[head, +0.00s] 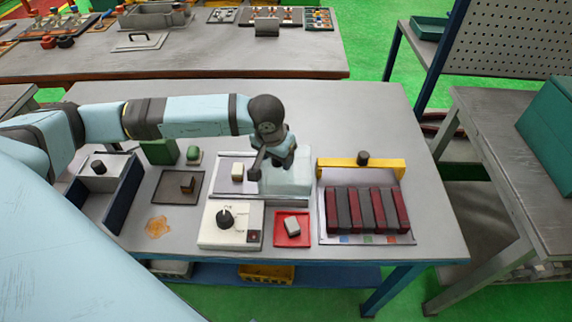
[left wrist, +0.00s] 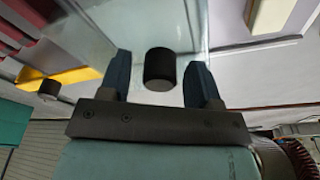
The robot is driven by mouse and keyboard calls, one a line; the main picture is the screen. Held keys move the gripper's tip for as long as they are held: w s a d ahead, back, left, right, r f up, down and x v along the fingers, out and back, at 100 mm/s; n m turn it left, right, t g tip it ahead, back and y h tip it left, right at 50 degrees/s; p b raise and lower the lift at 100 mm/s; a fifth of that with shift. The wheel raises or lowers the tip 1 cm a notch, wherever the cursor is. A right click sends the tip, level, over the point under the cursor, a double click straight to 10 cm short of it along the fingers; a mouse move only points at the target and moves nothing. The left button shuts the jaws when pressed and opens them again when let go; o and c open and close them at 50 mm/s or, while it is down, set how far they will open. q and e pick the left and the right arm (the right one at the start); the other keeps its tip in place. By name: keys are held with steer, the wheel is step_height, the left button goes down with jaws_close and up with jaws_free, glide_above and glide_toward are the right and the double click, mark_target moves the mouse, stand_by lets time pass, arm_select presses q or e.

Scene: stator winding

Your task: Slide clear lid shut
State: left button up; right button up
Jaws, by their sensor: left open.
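The clear lid (head: 290,182) is a pale see-through cover over the right part of a grey tray (head: 224,188) in the middle of the table. The left part of the tray is uncovered and shows a small white block (head: 237,172). My left gripper (head: 268,165) is over the lid's left side, pointing down. In the left wrist view the clear pane (left wrist: 130,28) shows beyond the fingers. A black knob (left wrist: 160,70) stands between the two open fingers of my left gripper (left wrist: 158,78), with gaps on both sides. My right gripper is not in view.
A yellow-handled rack (head: 335,163) with dark and red bars stands to the right. In front are a white box with a black knob (head: 225,217) and a red tray (head: 280,238). A dark tray (head: 165,188) and a blue-walled bin (head: 125,195) are left.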

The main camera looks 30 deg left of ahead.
arm_select(q)
steer(key=c, duration=0.7)
steer(key=shift+a, duration=0.1)
steer(key=shift+s+a+b, duration=0.3)
steer(key=shift+s+a, duration=0.2)
steer(key=shift+a, duration=0.25)
steer(key=shift+s+a+b, duration=0.2)
steer(key=shift+s+a, duration=0.2)
steer(key=shift+a, duration=0.2)
steer(key=shift+s+a+b, duration=0.2)
steer(key=shift+s+a, duration=0.15)
steer(key=shift+a, duration=0.25)
steer(key=shift+s+a+b, duration=0.25)
steer(key=shift+s+a, duration=0.2)
steer(key=shift+a, duration=0.3)
steer(key=shift+s+a+b, duration=0.25)
steer(key=shift+s+a, duration=0.2)
steer(key=shift+a, duration=0.25)
steer(key=shift+s+a+b, duration=0.3)
steer(key=shift+s+a, duration=0.25)
steer(key=shift+a, duration=0.35)
steer(key=shift+s+a+b, duration=0.25)
steer(key=shift+s+a, duration=0.3)
steer(key=shift+a, duration=0.3)
steer(key=o, duration=0.7)
steer(key=shift+r, duration=0.1)
